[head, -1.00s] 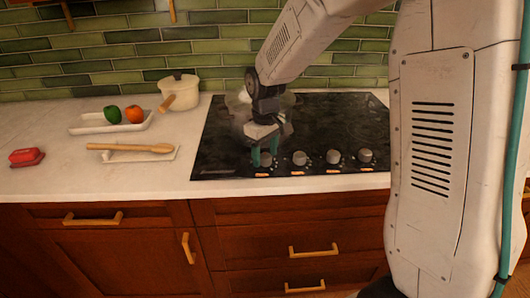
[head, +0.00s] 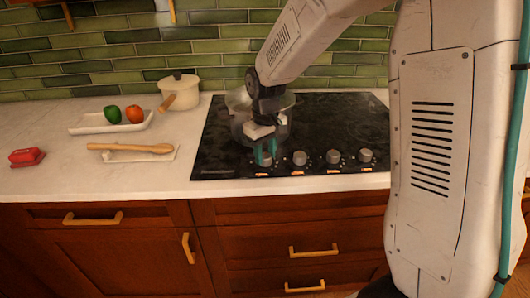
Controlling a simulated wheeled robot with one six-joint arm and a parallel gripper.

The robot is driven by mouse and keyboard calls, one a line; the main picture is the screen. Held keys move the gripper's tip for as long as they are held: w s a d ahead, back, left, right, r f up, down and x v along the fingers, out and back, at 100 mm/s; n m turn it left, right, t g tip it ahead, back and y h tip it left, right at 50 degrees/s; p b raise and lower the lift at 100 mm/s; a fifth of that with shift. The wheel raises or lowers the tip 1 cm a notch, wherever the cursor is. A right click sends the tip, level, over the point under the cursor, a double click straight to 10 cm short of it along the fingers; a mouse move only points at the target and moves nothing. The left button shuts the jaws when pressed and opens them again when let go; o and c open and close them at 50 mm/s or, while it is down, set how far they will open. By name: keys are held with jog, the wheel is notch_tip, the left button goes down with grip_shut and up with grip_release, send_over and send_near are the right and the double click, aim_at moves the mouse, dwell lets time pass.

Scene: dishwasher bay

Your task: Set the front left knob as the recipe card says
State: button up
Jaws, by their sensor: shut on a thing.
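The cooktop (head: 340,115) is black, with a row of grey knobs along its front edge. My gripper (head: 265,157) reaches down at the left end of this row. Its teal fingers are shut on the leftmost knob (head: 264,160), which they mostly hide. The knob's pointer and exact setting cannot be made out. An orange mark (head: 263,174) shows on the panel just below it. No recipe card can be made out in this view.
Other knobs (head: 299,158) stand close to the right of my gripper. A grey pot (head: 236,103) sits behind my wrist, partly hidden. On the left counter are a cream saucepan (head: 180,95), a vegetable tray (head: 90,126), a wooden spoon (head: 150,148) and a red butter dish (head: 26,157).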

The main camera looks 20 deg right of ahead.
aim_at(265, 156)
jog(key=m, duration=0.5)
jog(key=shift+m, duration=2.5)
jog(key=o, duration=1)
notch_tip(265, 156, up, 8)
jog(key=shift+f, duration=0.1)
